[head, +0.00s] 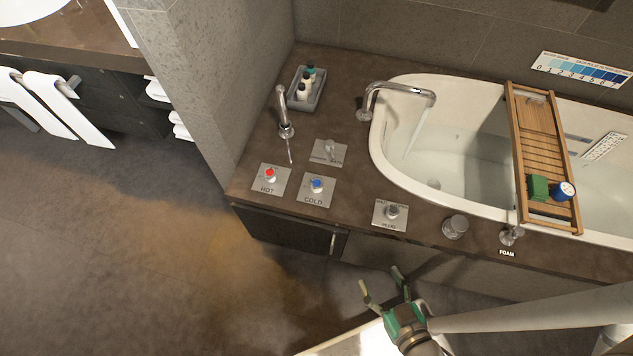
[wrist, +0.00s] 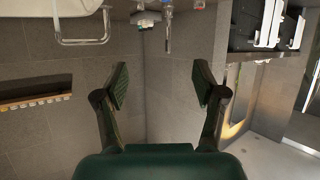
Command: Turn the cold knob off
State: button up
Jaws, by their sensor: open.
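The cold knob (head: 317,184) is a small blue-topped knob on a square metal plate marked COLD (head: 314,201), on the brown tub deck in the head view. The red-topped hot knob (head: 270,175) is on its own plate just to its left. My gripper (head: 382,284) is open and empty, below and right of the cold knob in the picture, in front of the deck and apart from it. In the wrist view my gripper's two fingers (wrist: 160,86) are spread with nothing between them. I cannot make out the cold knob surely there.
Another plated knob (head: 391,211), a round metal knob (head: 455,226) and a bottle tray (head: 314,98) stand on the deck. The floor at left is clear.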

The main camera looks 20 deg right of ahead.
jog(key=w+f+g, duration=0.1)
jog(key=w+f, duration=0.5)
jog(key=w, duration=0.1)
jog(key=n+g+y, duration=0.3)
jog(key=n+g, duration=0.1)
send_near(317, 183)
jog(key=x, duration=1)
jog(key=shift+w+f, duration=0.1)
jog(key=shift+f, duration=0.05)
jog(key=c, duration=1.2)
